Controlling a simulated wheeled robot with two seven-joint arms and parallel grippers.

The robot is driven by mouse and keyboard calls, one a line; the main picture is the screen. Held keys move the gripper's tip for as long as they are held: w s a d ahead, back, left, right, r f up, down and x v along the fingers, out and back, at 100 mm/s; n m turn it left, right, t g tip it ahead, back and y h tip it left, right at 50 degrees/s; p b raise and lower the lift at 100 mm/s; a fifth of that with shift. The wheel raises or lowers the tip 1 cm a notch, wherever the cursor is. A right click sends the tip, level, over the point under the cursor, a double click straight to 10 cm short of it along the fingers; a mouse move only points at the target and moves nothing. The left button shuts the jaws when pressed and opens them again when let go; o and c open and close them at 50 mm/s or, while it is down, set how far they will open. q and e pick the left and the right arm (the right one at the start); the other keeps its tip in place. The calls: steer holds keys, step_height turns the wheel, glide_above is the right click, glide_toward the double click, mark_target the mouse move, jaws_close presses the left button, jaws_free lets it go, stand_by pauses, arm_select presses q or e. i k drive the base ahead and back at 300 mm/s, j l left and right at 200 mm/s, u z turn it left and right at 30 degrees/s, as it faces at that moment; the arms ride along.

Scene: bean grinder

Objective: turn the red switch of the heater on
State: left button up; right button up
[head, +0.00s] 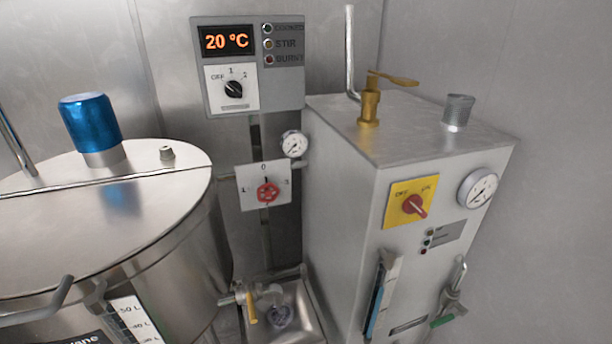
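The heater (345,190) is a tall grey metal box at the right of the head view. Its red switch (415,206) sits on a yellow plate (397,212) on the front face, with OFF marked at upper left and a second mark at upper right. The switch's bar appears to slant from upper left to lower right, its upper end towards OFF. Nothing touches or covers it. Neither of my grippers shows in this view.
A large steel vessel (150,250) with a blue cap (90,122) fills the left. A gauge (478,188) is right of the switch. Space before the switch looks clear.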

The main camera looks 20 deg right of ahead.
mark_target(412, 205)
steer(key=z, duration=1.25)
